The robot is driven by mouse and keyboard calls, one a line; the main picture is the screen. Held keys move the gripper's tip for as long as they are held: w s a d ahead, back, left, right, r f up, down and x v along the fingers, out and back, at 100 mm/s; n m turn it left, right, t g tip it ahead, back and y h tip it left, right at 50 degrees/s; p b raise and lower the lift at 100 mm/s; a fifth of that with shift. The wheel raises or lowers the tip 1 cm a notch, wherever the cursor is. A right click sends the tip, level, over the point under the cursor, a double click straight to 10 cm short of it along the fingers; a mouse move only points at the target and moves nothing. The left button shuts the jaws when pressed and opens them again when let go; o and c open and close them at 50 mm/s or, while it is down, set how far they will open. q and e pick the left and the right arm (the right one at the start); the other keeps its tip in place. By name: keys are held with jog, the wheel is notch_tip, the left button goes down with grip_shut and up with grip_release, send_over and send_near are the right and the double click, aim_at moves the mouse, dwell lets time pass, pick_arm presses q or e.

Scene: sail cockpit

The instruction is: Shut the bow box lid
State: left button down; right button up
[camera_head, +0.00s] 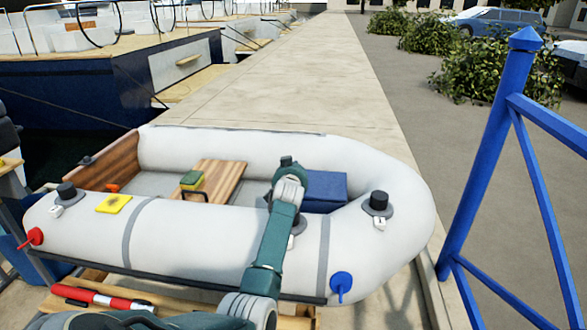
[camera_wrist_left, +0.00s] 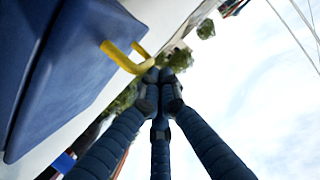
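The bow box (camera_head: 325,190) is a blue box in the right end of the grey-white inflatable dinghy. My left arm's wrist covers its left part. In the left wrist view its blue panel (camera_wrist_left: 75,50) fills the upper left, with a yellow handle (camera_wrist_left: 126,62) standing out from it. I cannot tell how far the lid stands open. My left gripper (camera_wrist_left: 163,78) has its three dark blue fingers drawn together at the tips, beside the handle's free end, with nothing seen between them. In the head view the wrist hides these fingers. My right gripper is not in view.
The dinghy (camera_head: 195,235) has a wooden seat (camera_head: 222,180) with a green-yellow item (camera_head: 192,180). A yellow pad (camera_head: 114,204) and black fittings sit on its tubes. A blue railing (camera_head: 480,160) stands at right. A red-white cylinder (camera_head: 100,297) lies in front.

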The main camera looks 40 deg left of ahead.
pick_arm(q)
jog(key=v, duration=1.2)
jog(key=shift+f, duration=0.1)
